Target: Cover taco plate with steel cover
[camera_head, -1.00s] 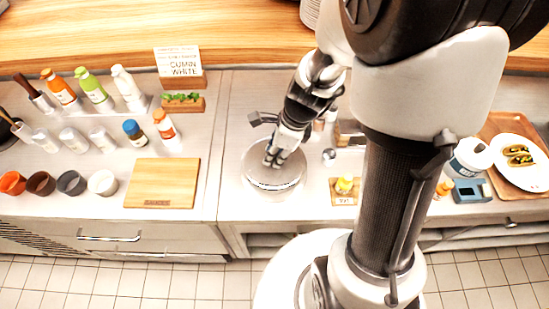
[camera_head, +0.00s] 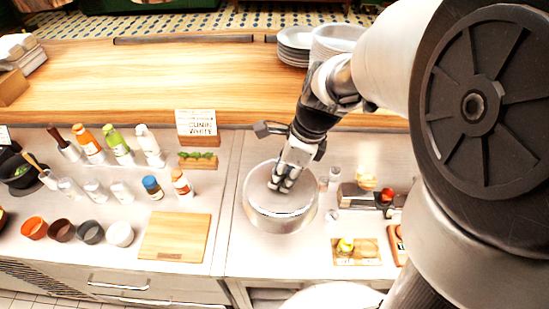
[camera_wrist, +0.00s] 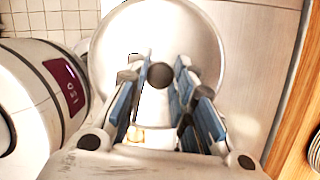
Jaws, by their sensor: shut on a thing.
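The steel cover (camera_head: 292,211) is a round, shiny lid with a dark knob, over the middle section of the steel counter. It also shows in the wrist view (camera_wrist: 105,50), filling the upper middle. My gripper (camera_head: 279,184) is at the top of the cover, shut on its knob. In the wrist view my gripper's fingers (camera_wrist: 160,85) stand on both sides of the dark knob. I cannot tell for sure whether the cover's rim is clear of the counter. The taco plate is not seen in either current view; my arm hides the right side.
A wooden board (camera_head: 175,238) lies left of the cover, with several bowls (camera_head: 90,233) and bottles (camera_head: 115,146) beyond it. Right of the cover are small shakers (camera_head: 335,176) and a steel holder (camera_head: 362,197). Stacked plates (camera_head: 295,42) stand on the wooden shelf behind.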

